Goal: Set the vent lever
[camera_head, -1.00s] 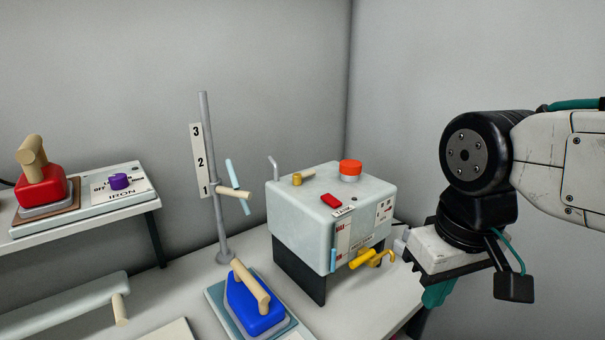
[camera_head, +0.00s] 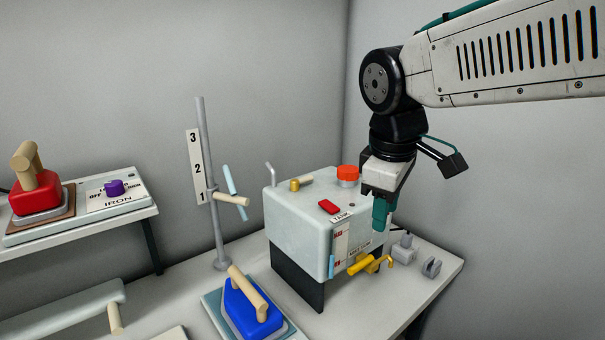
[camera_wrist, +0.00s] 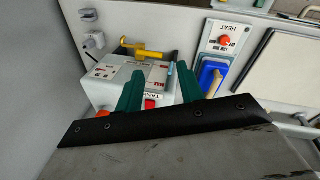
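The pale tank box (camera_head: 300,225) stands on dark legs on the table. On its top are a brass post with a short tan lever (camera_head: 303,181), a bent grey pipe (camera_head: 271,172), a red switch (camera_head: 328,207) and an orange-red knob (camera_head: 348,172). No label marks which one is the vent lever. A yellow valve with a handle (camera_head: 364,264) is on the front. My gripper (camera_head: 382,214) hangs pointing down beside the box's right end. In the wrist view its green fingers (camera_wrist: 159,72) are apart and empty. The tan lever is not visible there.
A blue iron (camera_head: 250,308) sits on a pad in front, left of the box. A grey post (camera_head: 208,170) with numbered marks stands behind it. A red iron (camera_head: 36,192) is on the left shelf. Grey fittings (camera_head: 404,248) stand on the table right of the box.

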